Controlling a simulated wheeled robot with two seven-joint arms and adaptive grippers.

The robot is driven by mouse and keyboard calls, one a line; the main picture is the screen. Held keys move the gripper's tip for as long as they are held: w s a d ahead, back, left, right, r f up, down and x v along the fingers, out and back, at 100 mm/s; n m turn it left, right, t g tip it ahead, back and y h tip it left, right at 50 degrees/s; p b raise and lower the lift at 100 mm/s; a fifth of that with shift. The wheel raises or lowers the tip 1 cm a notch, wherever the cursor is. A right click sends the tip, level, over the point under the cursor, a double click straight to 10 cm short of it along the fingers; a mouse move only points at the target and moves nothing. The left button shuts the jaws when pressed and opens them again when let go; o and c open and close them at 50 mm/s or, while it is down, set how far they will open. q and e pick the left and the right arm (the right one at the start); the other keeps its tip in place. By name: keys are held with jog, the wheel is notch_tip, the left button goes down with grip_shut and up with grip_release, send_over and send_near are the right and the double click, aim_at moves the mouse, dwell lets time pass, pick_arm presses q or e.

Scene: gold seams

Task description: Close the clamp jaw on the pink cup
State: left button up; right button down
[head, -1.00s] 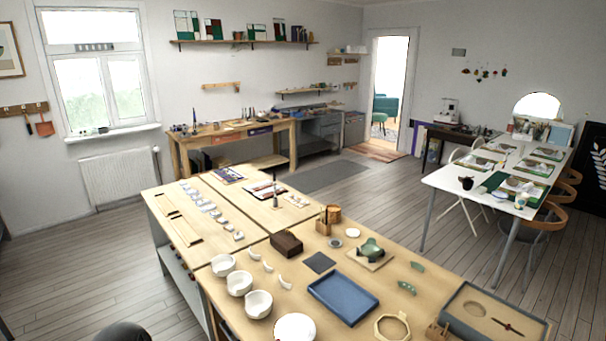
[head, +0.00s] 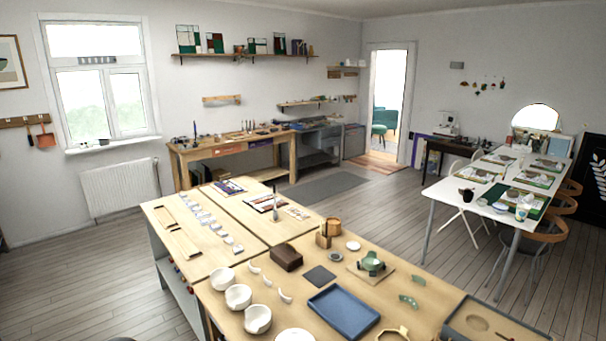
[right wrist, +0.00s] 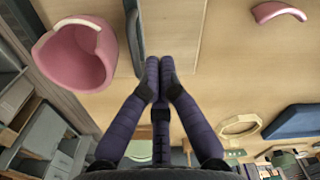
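The pink cup (right wrist: 75,55) shows at the upper left of the right wrist view, with a notch in its rim. I cannot pick it out in the head view. A dark grey upright bar (right wrist: 135,40) stands just right of the cup; I cannot tell whether it is the clamp jaw. My right gripper (right wrist: 160,64) has its fingertips together, with nothing seen between them. The tips lie right of the cup and beside the bar's lower end, apart from the cup. My left gripper is not in view.
A pink shard (right wrist: 279,12) lies on the bench. The head view shows white cups (head: 238,297), a blue tray (head: 343,312), a green vessel (head: 371,263) on a board and a brown block (head: 287,257). A wooden ring (right wrist: 239,126) is right of my gripper.

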jog(key=shift+f, duration=0.25)
jog(key=shift+f+b, duration=1.6)
jog(key=shift+b, duration=0.15)
jog(key=shift+s+d, duration=1.75)
jog(key=shift+s, duration=0.3)
jog(key=shift+w+a, duration=0.2)
jog(key=shift+w+a, duration=0.2)
jog(key=shift+w, duration=0.1)
notch_tip(320, 180, up, 9)
jog(key=p, duration=0.6)
dwell(0.6)
jog(key=shift+s, duration=0.1)
